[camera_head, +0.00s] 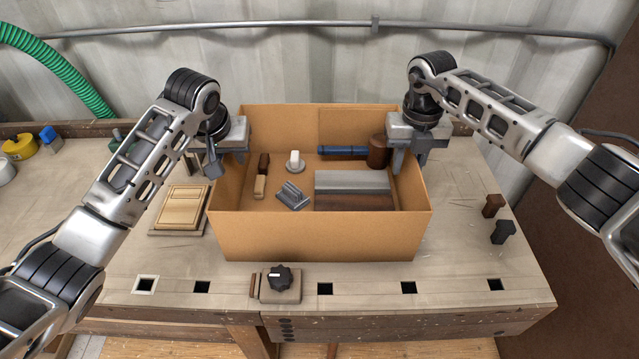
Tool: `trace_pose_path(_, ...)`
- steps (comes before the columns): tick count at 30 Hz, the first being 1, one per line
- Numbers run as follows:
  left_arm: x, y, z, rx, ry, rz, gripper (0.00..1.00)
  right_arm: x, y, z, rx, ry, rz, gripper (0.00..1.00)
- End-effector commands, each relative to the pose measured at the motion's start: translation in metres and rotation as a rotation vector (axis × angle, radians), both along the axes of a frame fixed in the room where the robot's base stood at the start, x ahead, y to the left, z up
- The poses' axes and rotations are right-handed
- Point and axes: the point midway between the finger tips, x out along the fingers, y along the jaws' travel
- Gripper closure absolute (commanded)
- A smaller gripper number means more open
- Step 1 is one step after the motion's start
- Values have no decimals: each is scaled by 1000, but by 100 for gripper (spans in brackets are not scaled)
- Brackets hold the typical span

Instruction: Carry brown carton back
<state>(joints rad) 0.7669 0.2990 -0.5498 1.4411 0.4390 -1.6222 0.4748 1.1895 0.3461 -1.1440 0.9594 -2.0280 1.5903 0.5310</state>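The brown carton (320,236) is an open-topped box standing upright on the workbench, near its middle. My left gripper (226,163) is at the carton's left wall, pointing down, with one finger outside and one inside. My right gripper (411,162) is at the right wall in the same way. On both grippers the fingers look apart, with the thin wall between them. Inside the carton lie a grey-and-brown block (352,182), a small metal plane (292,195), a white-topped knob (295,161), a blue tool (343,152), a brown cylinder (377,152) and small wooden pieces (260,186).
The workbench (470,240) has square holes along its front edge. A black-knobbed block (280,284) stands close before the carton. Wooden plates (181,208) lie left; two dark pegs (493,205) stand right. A corrugated wall (300,65) rises behind. Tape rolls (19,146) lie far left.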

Motion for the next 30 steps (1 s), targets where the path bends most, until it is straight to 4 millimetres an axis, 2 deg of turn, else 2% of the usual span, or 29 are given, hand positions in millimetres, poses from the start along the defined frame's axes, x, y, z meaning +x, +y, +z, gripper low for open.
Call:
trace_pose_path(2,0,0,0,0,1,0,71,0,0,0,0,0,0,71)
trace_pose_path(5,0,0,0,0,1,0,99,0,0,0,0,0,0,99)
trace_pose_path(6,0,0,0,0,1,0,100,0,0,0,0,0,0,100)
trace_pose_path(20,1,0,7,-2,-5,0,100,1,1,7,2,-4,0,100)
trace_pose_path(30,1,0,37,-2,-5,0,100,1,1,37,2,-4,0,100)
